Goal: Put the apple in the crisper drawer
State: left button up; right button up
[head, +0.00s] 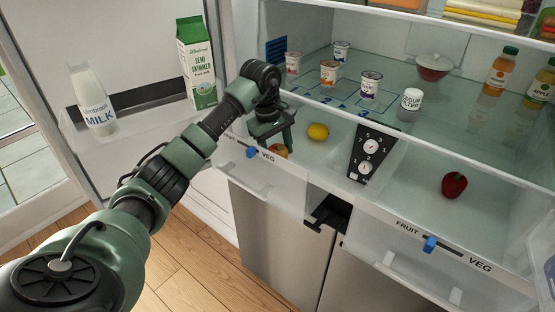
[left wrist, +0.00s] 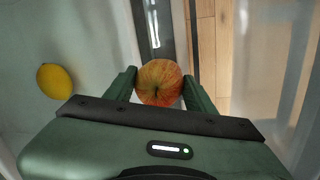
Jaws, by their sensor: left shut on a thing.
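My left gripper (head: 272,140) is shut on the red-yellow apple (head: 280,150). In the left wrist view the apple (left wrist: 160,82) sits between the two fingers of the gripper (left wrist: 160,88). In the head view the apple shows at the top edge of the left crisper drawer's front (head: 268,185), which carries a FRUIT–VEG slider. I cannot tell how high it is above the drawer's floor. A lemon (head: 318,132) lies behind that front and also shows left of the apple in the wrist view (left wrist: 55,81). The right gripper is not in view.
A right drawer front (head: 415,255) and a red pepper (head: 454,185) are to the right. A dial panel (head: 371,154) stands between. Yogurt pots (head: 329,73) and a white jar (head: 410,104) stand on the glass shelf above. The open door holds a milk bottle (head: 94,100) and a carton (head: 197,65).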

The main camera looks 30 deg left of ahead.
pick_arm(q)
notch_tip(320, 180, down, 3)
jog(key=shift+f, duration=0.15)
jog(key=o, duration=1.6)
jog(key=shift+f, duration=0.1)
jog(key=shift+c, duration=0.2)
jog(key=r, duration=0.4)
jog(key=s+r, duration=0.1)
jog(key=r, duration=0.3)
jog(key=s+a+r, duration=0.1)
jog(key=r, duration=0.3)
jog(key=shift+b, duration=0.3)
